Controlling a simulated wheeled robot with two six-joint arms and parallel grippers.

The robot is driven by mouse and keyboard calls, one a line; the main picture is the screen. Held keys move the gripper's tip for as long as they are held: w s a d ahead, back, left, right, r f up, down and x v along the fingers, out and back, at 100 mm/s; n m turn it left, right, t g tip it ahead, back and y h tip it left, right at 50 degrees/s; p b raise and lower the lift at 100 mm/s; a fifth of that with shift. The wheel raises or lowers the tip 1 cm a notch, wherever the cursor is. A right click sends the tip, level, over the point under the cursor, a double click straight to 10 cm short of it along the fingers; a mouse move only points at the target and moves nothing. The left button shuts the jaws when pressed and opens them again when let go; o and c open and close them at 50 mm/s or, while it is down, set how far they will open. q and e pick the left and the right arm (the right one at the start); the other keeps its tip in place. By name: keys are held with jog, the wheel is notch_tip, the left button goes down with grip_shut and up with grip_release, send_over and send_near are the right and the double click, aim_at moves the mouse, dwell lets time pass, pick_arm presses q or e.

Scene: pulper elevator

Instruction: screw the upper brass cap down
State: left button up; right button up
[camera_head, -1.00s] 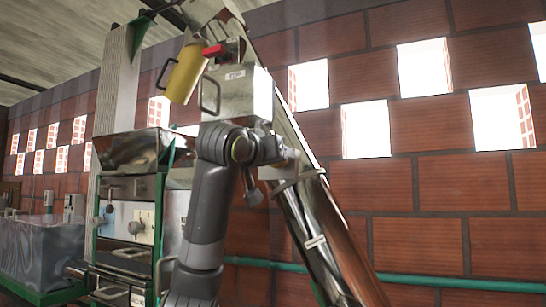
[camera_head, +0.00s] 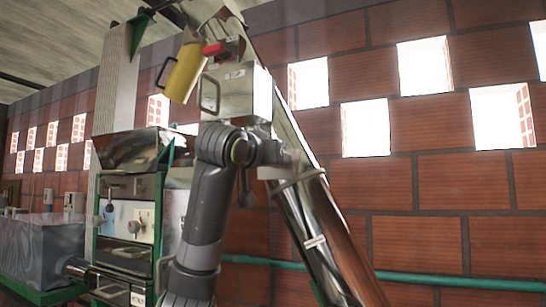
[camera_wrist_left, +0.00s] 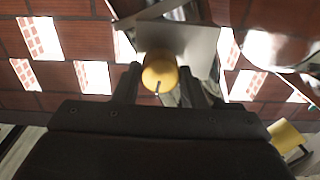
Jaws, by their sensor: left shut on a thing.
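In the left wrist view, the round, yellow brass cap (camera_wrist_left: 160,67) sits between the two dark fingers of my left gripper (camera_wrist_left: 159,82). The fingers are shut on it, one on each side. A small light slot or pin shows on its lower face. A pale metal plate (camera_wrist_left: 190,38) lies right behind the cap. In the head view my grey left arm rises in front of the steel elevator tube (camera_head: 312,222). There the gripper's fingertips and the cap are hidden or too small to make out. My right gripper is not in view.
A steel hopper (camera_head: 130,150) and a control panel (camera_head: 130,215) stand left of my arm. A brick wall (camera_head: 440,190) lies behind.

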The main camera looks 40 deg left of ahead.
pick_arm(q)
jog(key=n+p, duration=0.6)
jog(key=n, duration=0.3)
jog(key=n+p, duration=0.7)
jog(key=n, duration=0.3)
jog(key=n+p, duration=0.6)
jog(key=n, duration=0.3)
jog(key=shift+f+h+p, duration=0.25)
jog(key=shift+h+p, duration=0.05)
jog(key=shift+p, duration=0.05)
dwell(1.0)
dwell(0.5)
